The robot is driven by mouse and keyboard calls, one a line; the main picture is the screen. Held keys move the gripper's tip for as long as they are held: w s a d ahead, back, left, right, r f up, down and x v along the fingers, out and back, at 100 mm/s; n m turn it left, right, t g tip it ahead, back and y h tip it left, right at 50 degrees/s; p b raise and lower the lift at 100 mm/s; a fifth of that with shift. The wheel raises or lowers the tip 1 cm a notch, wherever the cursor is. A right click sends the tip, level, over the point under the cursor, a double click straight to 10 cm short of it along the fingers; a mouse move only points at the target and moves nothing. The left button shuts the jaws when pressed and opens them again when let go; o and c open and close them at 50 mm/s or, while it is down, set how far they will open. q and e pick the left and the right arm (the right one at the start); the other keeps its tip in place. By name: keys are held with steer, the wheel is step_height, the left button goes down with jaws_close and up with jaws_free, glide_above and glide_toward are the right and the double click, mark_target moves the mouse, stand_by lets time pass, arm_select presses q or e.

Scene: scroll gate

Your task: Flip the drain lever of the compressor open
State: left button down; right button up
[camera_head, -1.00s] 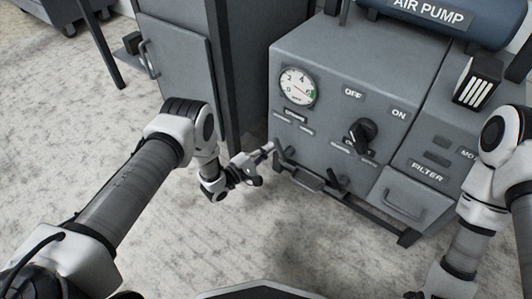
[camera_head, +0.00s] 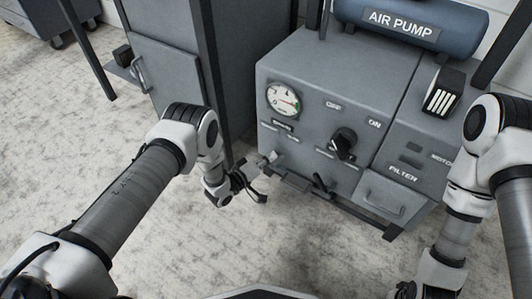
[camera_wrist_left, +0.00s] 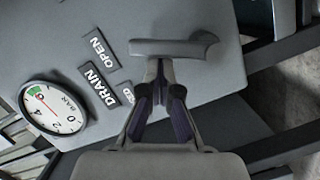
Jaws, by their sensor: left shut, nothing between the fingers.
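The grey compressor (camera_head: 310,75) stands ahead at the right. Its drain lever shows in the left wrist view as a grey bar (camera_wrist_left: 175,48) beside the DRAIN plate (camera_wrist_left: 99,86) and the OPEN plate (camera_wrist_left: 97,51); the third plate is partly hidden. My left gripper (camera_wrist_left: 160,85) is shut and empty, its tips close below the bar; I cannot tell whether they touch it. In the head view the left gripper (camera_head: 262,165) is at the compressor's lower left front, where the lever is hard to separate from it. My right gripper (camera_head: 405,290) is partly cut off at the bottom edge.
A round gauge (camera_head: 283,99) and a black OFF/ON knob (camera_head: 343,140) are on the compressor's front. A dark lever-like part (camera_head: 322,182) and a FILTER drawer (camera_head: 388,195) sit lower. A grey cabinet (camera_head: 165,75) stands at the left. The floor in front is clear.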

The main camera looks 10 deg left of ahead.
arm_select(q)
steer(key=shift+s+d+m, duration=0.15)
steer(key=shift+d+m, duration=0.15)
steer(key=shift+d, duration=0.1)
arm_select(e)
steer(key=shift+r, duration=0.4)
arm_select(q)
steer(key=shift+d+f+p, duration=0.1)
steer(key=shift+d+p, duration=0.05)
steer(key=shift+p, duration=0.2)
arm_select(e)
steer(key=shift+r, duration=0.1)
